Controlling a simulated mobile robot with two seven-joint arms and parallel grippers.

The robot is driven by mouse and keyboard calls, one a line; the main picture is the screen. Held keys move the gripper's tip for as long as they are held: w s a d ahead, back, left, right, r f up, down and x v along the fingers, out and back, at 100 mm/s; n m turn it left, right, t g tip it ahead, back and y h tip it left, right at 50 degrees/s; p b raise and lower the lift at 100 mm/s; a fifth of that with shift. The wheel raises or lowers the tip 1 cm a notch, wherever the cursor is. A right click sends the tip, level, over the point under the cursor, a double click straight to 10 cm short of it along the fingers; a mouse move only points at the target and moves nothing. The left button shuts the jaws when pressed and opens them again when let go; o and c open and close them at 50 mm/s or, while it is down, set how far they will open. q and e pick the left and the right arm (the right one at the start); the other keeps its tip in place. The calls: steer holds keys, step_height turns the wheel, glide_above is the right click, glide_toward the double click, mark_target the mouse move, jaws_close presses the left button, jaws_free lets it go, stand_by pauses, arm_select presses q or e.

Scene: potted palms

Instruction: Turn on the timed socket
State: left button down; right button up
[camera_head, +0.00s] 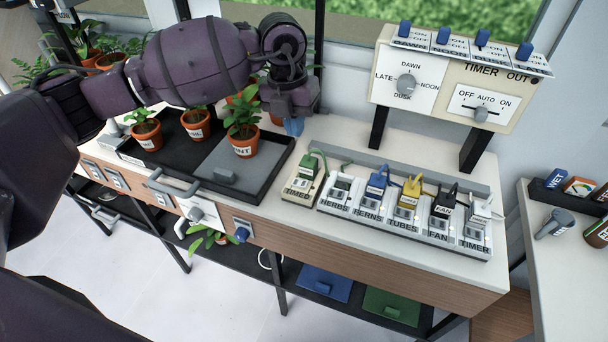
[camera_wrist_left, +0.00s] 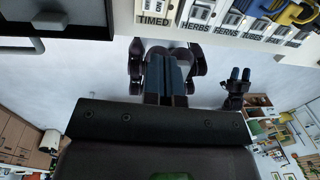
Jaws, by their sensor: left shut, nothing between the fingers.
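The timed socket (camera_head: 303,187) is the leftmost socket on the bench, set a little apart from the strip of other sockets. It has a green plug at its back and a TIMED label at its front. It also shows at the top of the left wrist view (camera_wrist_left: 156,8), partly cut off, with its small switch visible. My left gripper (camera_head: 293,126) points down above the bench, behind and slightly left of the socket, apart from it. Its blue fingers (camera_wrist_left: 168,78) are together and empty. My right gripper (camera_wrist_left: 240,74) shows small in the wrist view, with a gap between its fingertips.
A strip of labelled sockets (camera_head: 405,222) with several plugs runs right of the timed socket. A timer panel (camera_head: 450,85) stands behind it. A dark tray (camera_head: 185,150) with potted plants (camera_head: 243,147) lies to the left, under my left arm.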

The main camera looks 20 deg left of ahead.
mark_target(305, 183)
arm_select(q)
steer(key=shift+f, duration=0.15)
steer(key=f, duration=0.4)
steer(key=d+f+b, duration=0.1)
steer(key=f, duration=0.4)
steer(key=f+b, duration=0.1)
steer(key=f, duration=0.3)
steer(key=shift+d+f, duration=0.25)
steer(key=shift+d, duration=0.15)
steer(key=shift+f, duration=0.1)
